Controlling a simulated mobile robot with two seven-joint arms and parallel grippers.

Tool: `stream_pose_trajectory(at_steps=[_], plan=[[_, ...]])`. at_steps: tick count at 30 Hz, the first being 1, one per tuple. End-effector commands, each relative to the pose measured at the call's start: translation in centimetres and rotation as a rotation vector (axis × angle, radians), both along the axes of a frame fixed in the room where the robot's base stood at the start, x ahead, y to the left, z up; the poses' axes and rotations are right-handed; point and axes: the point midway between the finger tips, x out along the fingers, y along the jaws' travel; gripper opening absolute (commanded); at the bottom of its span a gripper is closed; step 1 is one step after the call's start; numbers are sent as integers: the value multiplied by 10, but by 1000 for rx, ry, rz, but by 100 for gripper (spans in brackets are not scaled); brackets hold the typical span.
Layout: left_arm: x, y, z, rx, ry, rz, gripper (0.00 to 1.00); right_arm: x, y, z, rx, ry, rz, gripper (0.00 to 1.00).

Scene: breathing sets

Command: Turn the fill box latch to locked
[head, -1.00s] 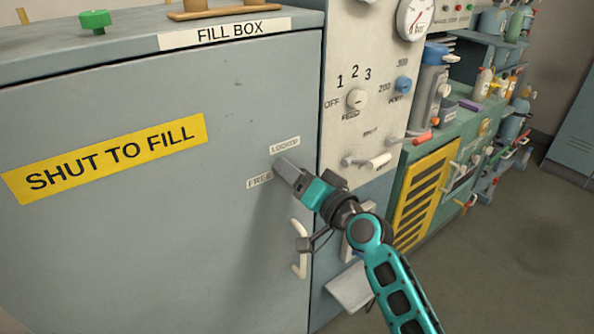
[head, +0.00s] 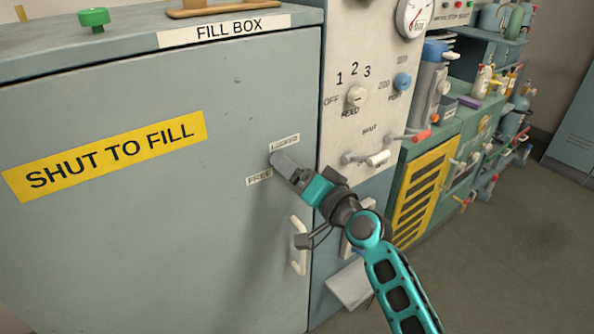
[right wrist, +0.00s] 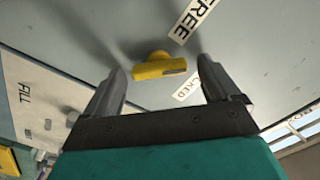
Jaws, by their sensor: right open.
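The fill box (head: 240,110) fills the left of the head view, its door closed. In the right wrist view its yellow latch (right wrist: 158,66) sits on the grey door beside the FREE label (right wrist: 192,20) and the partly hidden LOCKED label (right wrist: 186,90). My right gripper (head: 277,160) is at the door by these labels and hides the latch in the head view. In the wrist view its two fingers are apart, one on either side of the latch, with visible gaps and nothing gripped. My left gripper is out of view.
A white door handle (head: 299,245) is just below my right gripper. To the right is a panel with a feed knob (head: 357,96), a blue knob (head: 402,82) and a white-tipped lever (head: 377,158). Open floor lies at the lower right.

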Motion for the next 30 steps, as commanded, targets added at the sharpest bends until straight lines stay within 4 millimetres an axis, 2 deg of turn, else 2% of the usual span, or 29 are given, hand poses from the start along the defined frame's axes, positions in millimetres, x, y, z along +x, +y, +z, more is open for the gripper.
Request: stream_pose_trajectory(at_steps=[7, 11, 24, 30], plan=[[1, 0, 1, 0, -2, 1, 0, -3, -2, 0, -1, -1, 0, 89], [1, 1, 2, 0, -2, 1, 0, -13, -10, -1, -3, 1, -1, 89], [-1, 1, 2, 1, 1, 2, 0, -83, -61, -1, -4, 0, -1, 89], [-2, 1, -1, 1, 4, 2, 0, -101, -73, -1, -1, 1, 0, 89]])
